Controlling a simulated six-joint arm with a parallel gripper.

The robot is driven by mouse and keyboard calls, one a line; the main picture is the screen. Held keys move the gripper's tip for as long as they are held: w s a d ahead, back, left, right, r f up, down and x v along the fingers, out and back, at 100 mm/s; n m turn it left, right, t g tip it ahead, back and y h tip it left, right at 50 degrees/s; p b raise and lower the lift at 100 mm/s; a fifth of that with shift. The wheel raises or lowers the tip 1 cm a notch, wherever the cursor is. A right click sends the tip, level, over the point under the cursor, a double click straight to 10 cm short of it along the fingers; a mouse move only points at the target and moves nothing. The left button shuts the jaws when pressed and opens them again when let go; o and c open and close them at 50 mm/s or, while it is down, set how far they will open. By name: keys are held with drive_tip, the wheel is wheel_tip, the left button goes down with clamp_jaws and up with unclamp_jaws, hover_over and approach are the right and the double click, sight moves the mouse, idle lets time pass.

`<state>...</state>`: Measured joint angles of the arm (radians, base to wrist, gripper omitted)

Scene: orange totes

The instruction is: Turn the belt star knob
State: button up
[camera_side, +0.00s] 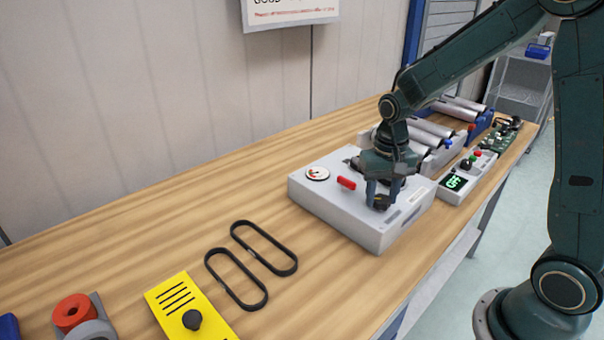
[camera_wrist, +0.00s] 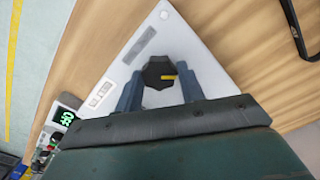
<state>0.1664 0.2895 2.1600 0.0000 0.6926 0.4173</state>
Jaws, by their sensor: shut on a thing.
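The belt star knob (camera_wrist: 158,73) is black with a small yellow mark, on top of the light grey box (camera_wrist: 190,38). In the wrist view it sits between the two fingers of my gripper (camera_wrist: 160,84), which is shut on it. In the side view my gripper (camera_side: 381,200) points down onto the right part of the grey box (camera_side: 330,213), and its fingers mostly hide the knob. The box top also carries a round dial (camera_side: 317,173) and a red handle (camera_side: 346,183).
Two black belts (camera_side: 264,248) lie on the wooden table left of the box. A yellow block with a black knob (camera_side: 188,306) is at the front. A control box with a green display (camera_side: 455,182) and metal rollers (camera_side: 428,128) stand right of and behind the box.

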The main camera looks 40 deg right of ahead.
sight(382, 199)
drive_tip(key=shift+m, duration=0.4)
drive_tip(key=o, duration=1)
drive_tip(key=shift+r, duration=0.2)
wheel_tip(382, 199, up, 14)
drive_tip(key=shift+f, duration=0.2)
drive_tip(key=shift+s, duration=0.1)
